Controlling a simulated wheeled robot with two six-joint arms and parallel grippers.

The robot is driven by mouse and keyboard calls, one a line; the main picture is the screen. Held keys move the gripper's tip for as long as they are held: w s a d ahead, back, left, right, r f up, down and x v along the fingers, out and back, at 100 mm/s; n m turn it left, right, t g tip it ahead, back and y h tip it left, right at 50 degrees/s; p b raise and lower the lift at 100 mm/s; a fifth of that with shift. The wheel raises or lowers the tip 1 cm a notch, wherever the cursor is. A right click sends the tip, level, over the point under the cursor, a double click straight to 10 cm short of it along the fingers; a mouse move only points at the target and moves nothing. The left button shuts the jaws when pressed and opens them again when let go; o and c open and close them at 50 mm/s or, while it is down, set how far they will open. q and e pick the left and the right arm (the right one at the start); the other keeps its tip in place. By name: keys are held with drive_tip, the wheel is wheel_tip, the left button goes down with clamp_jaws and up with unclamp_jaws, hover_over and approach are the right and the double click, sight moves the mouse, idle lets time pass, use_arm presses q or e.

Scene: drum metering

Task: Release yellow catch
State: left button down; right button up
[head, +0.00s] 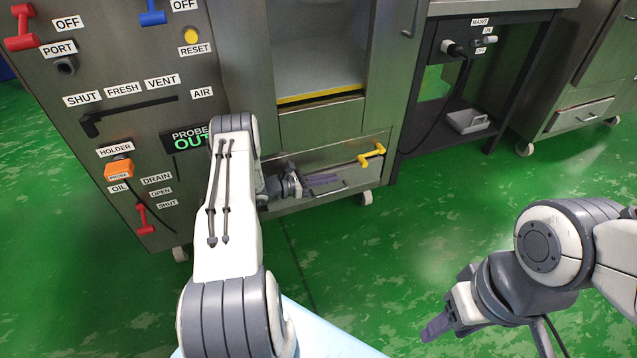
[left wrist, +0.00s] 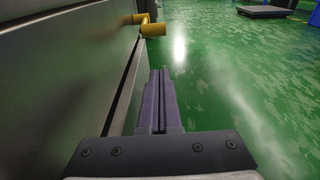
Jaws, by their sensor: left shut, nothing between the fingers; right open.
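The yellow catch (head: 371,155) is a small T-shaped handle on the right end of the low drawer front (head: 345,168) in the head view. It also shows in the left wrist view (left wrist: 150,26), sticking out from the metal front beyond my fingers. My left gripper (head: 325,180) is shut and empty, in front of the drawer and left of the catch, apart from it. Its closed fingers show in the left wrist view (left wrist: 160,100), pointing along the front toward the catch. My right gripper (head: 436,328) is open and empty, low at the right over the floor.
The steel machine (head: 130,130) carries red, blue and orange handles, a black lever (head: 125,115) and a yellow reset button (head: 191,36). A dark bench (head: 470,130) with a plug panel stands at the right. The green floor (head: 420,220) in front is clear.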

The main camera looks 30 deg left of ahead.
use_arm(q)
drive_tip(key=x, duration=0.2)
drive_tip(key=b+x, duration=0.1)
drive_tip(key=x, duration=0.1)
drive_tip(key=shift+f, duration=0.2)
drive_tip(key=shift+w+d+r+b, duration=0.7)
drive_tip(key=shift+w+r, duration=0.15)
drive_tip(key=shift+w+d+r, duration=0.15)
drive_tip(key=shift+w+r, duration=0.1)
drive_tip(key=shift+w+d+r, duration=0.2)
drive_tip(key=shift+w+r, duration=0.05)
drive_tip(key=shift+r, duration=0.1)
